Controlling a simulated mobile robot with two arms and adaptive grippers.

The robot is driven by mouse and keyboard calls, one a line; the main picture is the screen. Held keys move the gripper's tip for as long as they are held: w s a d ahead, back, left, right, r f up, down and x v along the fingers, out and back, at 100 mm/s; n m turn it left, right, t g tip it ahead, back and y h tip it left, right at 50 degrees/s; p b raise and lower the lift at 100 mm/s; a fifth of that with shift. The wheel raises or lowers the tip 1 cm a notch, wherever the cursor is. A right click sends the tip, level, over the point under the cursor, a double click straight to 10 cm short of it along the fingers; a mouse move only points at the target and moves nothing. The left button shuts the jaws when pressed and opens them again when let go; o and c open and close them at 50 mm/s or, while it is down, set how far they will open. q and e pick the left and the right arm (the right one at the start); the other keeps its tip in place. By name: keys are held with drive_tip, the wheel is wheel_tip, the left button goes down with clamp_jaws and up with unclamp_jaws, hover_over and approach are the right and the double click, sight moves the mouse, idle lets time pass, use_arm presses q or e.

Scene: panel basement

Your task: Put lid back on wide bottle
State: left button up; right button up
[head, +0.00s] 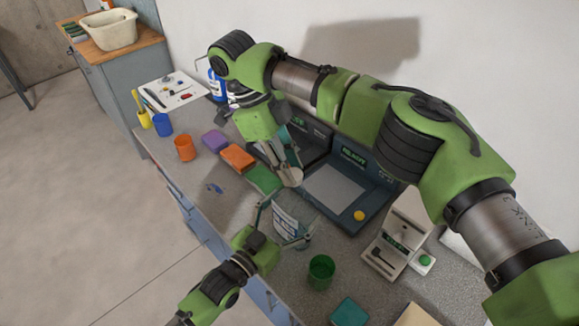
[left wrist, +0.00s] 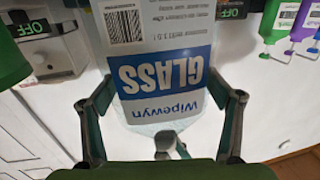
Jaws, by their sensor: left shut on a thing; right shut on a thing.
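The wide bottle (head: 286,217) is clear with a white and blue label and stands at the counter's front part. My left gripper (head: 283,228) is shut around its body. In the left wrist view the bottle (left wrist: 160,75) fills the space between both fingers (left wrist: 165,115), its "GLASS" label upside down. My right gripper (head: 284,164) points down from above, shut on a pale grey, round piece that looks like the lid (head: 291,177). The lid is above and slightly behind the bottle in the head view. The bottle's mouth is hard to make out, and the lid's gap to it cannot be judged.
A green cup (head: 321,270) stands to the right of the bottle, near a teal block (head: 349,313). A dark device (head: 340,190) and a pale device (head: 397,240) stand behind. Orange (head: 238,157) and green (head: 264,179) blocks lie to the left.

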drive_tip(key=shift+m, duration=0.3)
drive_tip(key=o, duration=0.7)
drive_tip(key=shift+r, duration=2.3)
drive_tip(key=shift+c, duration=0.5)
